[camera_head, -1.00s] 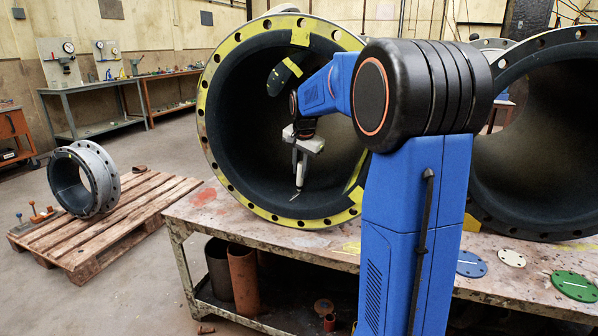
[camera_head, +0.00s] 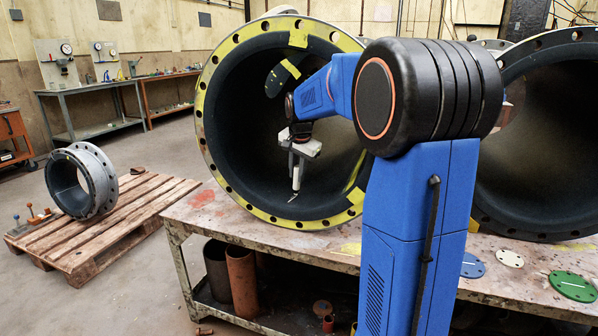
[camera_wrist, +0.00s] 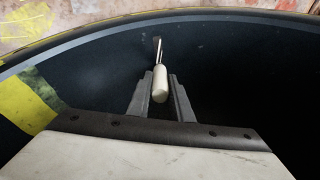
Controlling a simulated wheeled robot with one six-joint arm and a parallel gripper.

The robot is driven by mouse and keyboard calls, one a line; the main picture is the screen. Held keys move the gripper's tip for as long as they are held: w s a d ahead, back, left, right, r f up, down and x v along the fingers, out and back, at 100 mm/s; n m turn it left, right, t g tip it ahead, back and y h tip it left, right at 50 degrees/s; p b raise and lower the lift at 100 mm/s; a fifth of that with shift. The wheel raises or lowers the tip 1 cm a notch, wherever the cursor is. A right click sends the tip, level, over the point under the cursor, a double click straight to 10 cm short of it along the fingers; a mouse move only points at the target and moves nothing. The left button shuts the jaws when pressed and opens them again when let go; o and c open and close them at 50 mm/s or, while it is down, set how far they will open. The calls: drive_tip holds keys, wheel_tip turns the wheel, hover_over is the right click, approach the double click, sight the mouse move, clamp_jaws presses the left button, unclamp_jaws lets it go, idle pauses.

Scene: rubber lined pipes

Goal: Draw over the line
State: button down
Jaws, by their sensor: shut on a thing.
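My gripper (camera_head: 298,165) reaches into the open mouth of the large dark-lined pipe (camera_head: 225,165). In the wrist view my gripper (camera_wrist: 160,95) is shut on a pale, slim marker-like stick (camera_wrist: 160,85). The stick points down at the lower inside of the lining in the head view (camera_head: 296,180). A short pale line (camera_head: 292,198) lies on the lining right by its tip. In the wrist view the line (camera_wrist: 156,42) is partly behind the stick. I cannot tell whether the tip touches the lining.
The pipe's yellow flange (camera_head: 212,170) rings the opening close around my arm. A second large pipe (camera_head: 545,140) stands at right on the same table (camera_head: 200,205). Blue, white and green discs lie at the table's front right. A pallet (camera_head: 120,215) with a small pipe piece stands at left.

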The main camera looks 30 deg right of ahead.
drive_tip(key=s+a, duration=0.2)
drive_tip(key=a, duration=0.1)
drive_tip(key=shift+s, duration=0.1)
idle(0.4)
drive_tip(key=shift+d+r, duration=0.1)
drive_tip(key=shift+r, duration=0.05)
drive_tip(key=shift+r, duration=2.95)
drive_tip(key=shift+r, duration=1.45)
